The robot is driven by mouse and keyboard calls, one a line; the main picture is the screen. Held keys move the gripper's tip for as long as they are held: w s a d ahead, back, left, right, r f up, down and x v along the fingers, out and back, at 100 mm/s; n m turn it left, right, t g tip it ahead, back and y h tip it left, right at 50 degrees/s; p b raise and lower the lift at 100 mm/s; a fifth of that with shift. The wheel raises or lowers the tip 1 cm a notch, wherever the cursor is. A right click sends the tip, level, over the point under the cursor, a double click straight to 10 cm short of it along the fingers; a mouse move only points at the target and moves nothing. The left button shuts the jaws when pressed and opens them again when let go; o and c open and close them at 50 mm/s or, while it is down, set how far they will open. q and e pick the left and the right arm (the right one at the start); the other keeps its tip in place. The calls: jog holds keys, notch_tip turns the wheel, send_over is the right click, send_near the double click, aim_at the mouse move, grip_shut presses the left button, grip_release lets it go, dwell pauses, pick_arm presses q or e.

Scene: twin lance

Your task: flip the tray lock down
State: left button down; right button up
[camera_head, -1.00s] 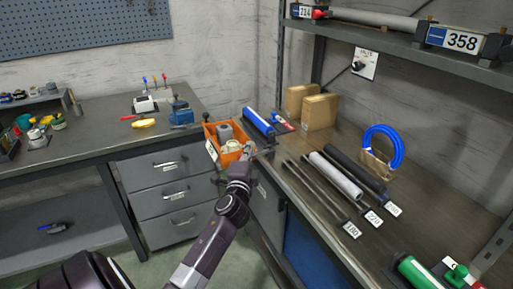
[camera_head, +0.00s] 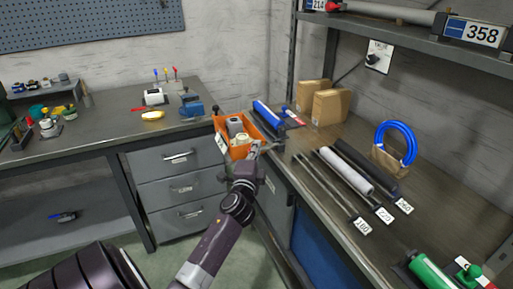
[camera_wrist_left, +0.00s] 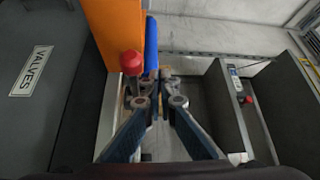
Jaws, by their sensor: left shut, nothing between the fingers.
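The orange tray (camera_head: 221,125) sits at the near left end of the right bench with pale parts inside. Its orange side (camera_wrist_left: 115,30) fills the upper left of the left wrist view. A red knob (camera_wrist_left: 132,62) stands beside that side, above a pale metal strip; it may be the tray lock, but I cannot tell its position clearly. My left gripper (camera_wrist_left: 162,75) is shut and empty, with its tips just right of the knob. In the head view my left gripper (camera_head: 256,149) is at the tray's near right edge. My right gripper is not in view.
A blue roll (camera_head: 267,114) lies behind the tray. Rods and tubes (camera_head: 346,170) lie along the right bench, with cardboard boxes (camera_head: 330,107) behind. Drawers (camera_head: 180,185) stand below left. A dark face labelled VALVES (camera_wrist_left: 32,70) shows in the wrist view.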

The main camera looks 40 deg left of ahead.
pick_arm(q)
jog(key=r+v, duration=0.1)
jog(key=v, duration=1.1)
jog(key=shift+f, duration=0.5)
